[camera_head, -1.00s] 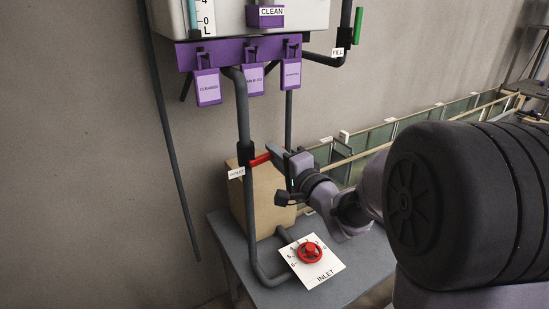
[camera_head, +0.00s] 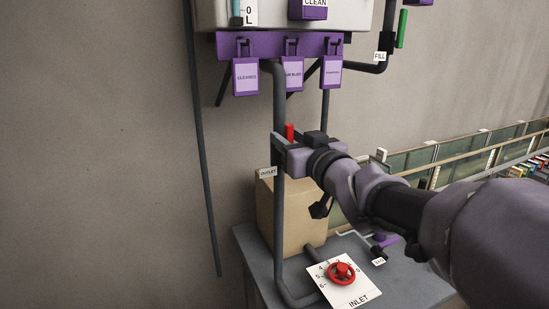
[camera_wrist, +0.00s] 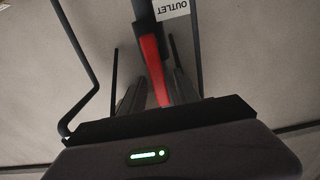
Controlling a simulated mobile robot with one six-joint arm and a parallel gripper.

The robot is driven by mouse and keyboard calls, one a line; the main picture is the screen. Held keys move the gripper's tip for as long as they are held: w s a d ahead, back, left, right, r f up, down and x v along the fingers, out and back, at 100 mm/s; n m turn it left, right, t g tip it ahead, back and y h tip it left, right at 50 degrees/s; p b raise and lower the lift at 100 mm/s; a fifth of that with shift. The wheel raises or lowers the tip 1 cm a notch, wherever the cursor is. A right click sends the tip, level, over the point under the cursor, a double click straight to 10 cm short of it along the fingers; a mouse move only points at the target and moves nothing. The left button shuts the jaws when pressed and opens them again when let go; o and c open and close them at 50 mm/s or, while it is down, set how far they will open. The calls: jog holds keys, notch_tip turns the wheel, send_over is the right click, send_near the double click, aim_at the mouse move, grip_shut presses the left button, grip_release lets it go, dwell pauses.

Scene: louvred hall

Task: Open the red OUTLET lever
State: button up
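The red OUTLET lever (camera_head: 289,132) sits on the dark vertical pipe and now shows upright above my gripper. Its lower part is hidden behind the gripper in the head view. In the wrist view the red lever (camera_wrist: 153,65) runs down between my two fingers, with the OUTLET label (camera_wrist: 172,9) above it, upside down. My gripper (camera_head: 279,153) is at the pipe beside the lever. Its fingers (camera_wrist: 158,95) look apart, one on each side of the lever; whether either touches it I cannot tell. The OUTLET tag (camera_head: 268,171) hangs left of the pipe.
A cardboard box (camera_head: 302,215) stands on the grey table (camera_head: 400,286) behind the pipe. A red INLET knob (camera_head: 341,273) is on a white dial in front. Purple tags (camera_head: 245,77) hang above, under the tank (camera_head: 215,15). A green FILL lever (camera_head: 401,28) is at upper right.

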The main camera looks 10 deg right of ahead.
jog(key=p+v, duration=0.1)
jog(key=v, duration=0.6)
dwell(0.3)
